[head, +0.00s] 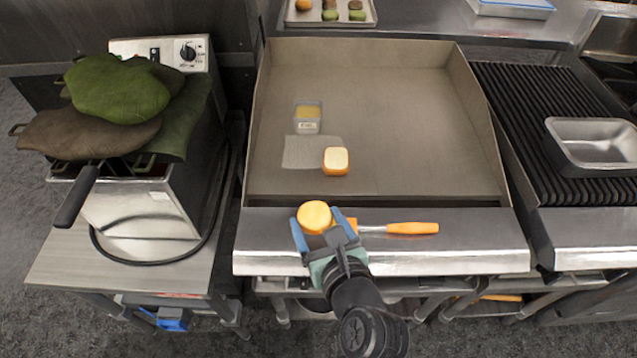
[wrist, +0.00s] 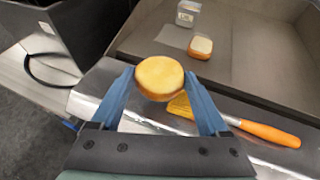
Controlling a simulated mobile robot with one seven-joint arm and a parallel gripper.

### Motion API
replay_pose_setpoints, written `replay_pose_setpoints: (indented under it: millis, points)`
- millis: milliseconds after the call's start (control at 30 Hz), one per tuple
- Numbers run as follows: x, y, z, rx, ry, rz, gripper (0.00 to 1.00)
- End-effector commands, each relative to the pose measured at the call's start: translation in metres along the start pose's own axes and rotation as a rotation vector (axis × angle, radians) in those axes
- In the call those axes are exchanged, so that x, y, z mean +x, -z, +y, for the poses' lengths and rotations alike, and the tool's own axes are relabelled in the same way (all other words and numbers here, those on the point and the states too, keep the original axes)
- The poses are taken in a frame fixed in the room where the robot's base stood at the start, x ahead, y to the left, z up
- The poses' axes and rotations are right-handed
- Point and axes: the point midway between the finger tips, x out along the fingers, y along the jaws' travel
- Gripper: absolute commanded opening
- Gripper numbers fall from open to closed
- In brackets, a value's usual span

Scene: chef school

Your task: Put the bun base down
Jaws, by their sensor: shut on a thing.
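The bun base (head: 315,216) is a round yellow-topped piece with a browned side. My gripper (head: 325,224) is shut on it, with a blue finger on either side, above the steel front ledge of the griddle. In the wrist view the bun base (wrist: 159,77) sits between the fingertips (wrist: 159,88), its cut face up. I cannot tell whether it touches the ledge.
On the griddle (head: 400,100) are another bun piece (head: 336,161) and a small clear container (head: 307,117). The griddle's right side is clear. A fryer (head: 150,205) stands left.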

Motion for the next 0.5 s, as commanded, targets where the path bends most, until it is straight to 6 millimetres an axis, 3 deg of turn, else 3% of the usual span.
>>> replay_pose_setpoints:
  millis: [333,500]
  points:
    - [-0.059,0.056,0.021,0.119,0.272,0.003,0.26]
    - [-0.066,0.066,0.021,0.136,0.306,0.020,0.26]
